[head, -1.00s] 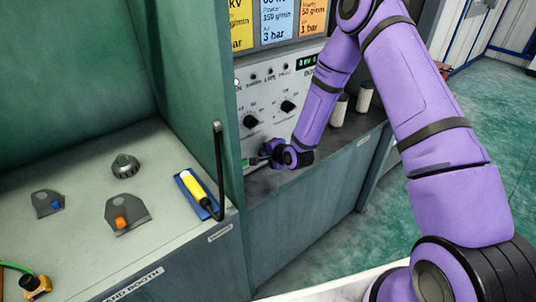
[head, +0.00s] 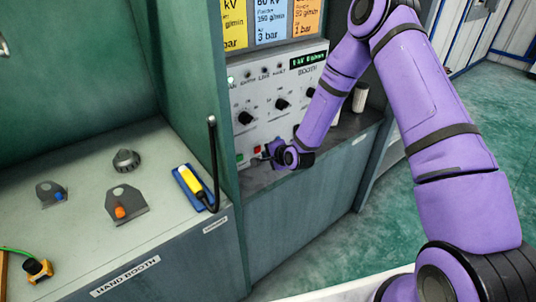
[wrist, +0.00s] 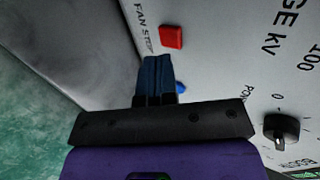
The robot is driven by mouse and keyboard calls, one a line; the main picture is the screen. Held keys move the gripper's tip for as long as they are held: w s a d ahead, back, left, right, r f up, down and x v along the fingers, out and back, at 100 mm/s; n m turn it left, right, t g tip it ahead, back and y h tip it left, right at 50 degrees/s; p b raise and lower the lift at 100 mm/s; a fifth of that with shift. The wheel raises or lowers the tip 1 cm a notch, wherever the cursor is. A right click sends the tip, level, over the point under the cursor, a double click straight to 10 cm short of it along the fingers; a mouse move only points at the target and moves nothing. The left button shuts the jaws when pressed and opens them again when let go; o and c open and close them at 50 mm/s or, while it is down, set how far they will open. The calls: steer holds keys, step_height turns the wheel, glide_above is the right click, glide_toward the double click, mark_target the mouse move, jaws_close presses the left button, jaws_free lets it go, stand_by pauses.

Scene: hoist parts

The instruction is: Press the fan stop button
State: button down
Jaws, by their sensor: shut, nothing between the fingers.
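The fan stop button is a red square button (wrist: 171,36) on the pale control panel, beside the printed words FAN STOP in the wrist view. It also shows small and red in the head view (head: 257,149). My gripper (wrist: 154,62) is shut and empty, its dark blue fingertips just short of the red button and a little to its left in the picture. In the head view my gripper (head: 262,157) is low at the panel's left part, close to the red button. Whether it touches the panel cannot be told.
A green button (head: 240,158) sits left of the red one. Panel knobs (head: 245,118) are above. A blue part (wrist: 180,87) shows beside my fingers. The green booth wall (head: 190,90) stands close left. A white cylinder (head: 360,97) stands on the ledge to the right.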

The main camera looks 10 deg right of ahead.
steer(key=v, duration=0.9)
steer(key=shift+s, duration=0.25)
steer(key=shift+d+r, duration=0.1)
steer(key=s+d+r+n+g+h, duration=0.1)
steer(key=s+d+r+n, duration=0.15)
steer(key=r, duration=0.55)
steer(key=s+d+r+n+g+h, duration=0.1)
steer(key=s+d+r+n+h, duration=0.15)
steer(key=r, duration=0.55)
steer(key=s+d+r+n+g+h, duration=0.1)
steer(key=s+d+r+n, duration=0.15)
steer(key=r, duration=0.55)
steer(key=s+d+r+n+g, duration=0.1)
steer(key=s+r, duration=0.3)
steer(key=s, duration=0.4)
steer(key=s+d+r+n, duration=0.1)
steer(key=s+r, duration=0.3)
steer(key=s, duration=0.5)
steer(key=s+d+r+n+g, duration=0.1)
steer(key=s+r+n, duration=0.2)
steer(key=s, duration=0.6)
step_height(320, 180, up, 2)
steer(key=shift+r+g, duration=0.1)
steer(key=shift+g, duration=0.2)
steer(key=shift+n+h, duration=0.25)
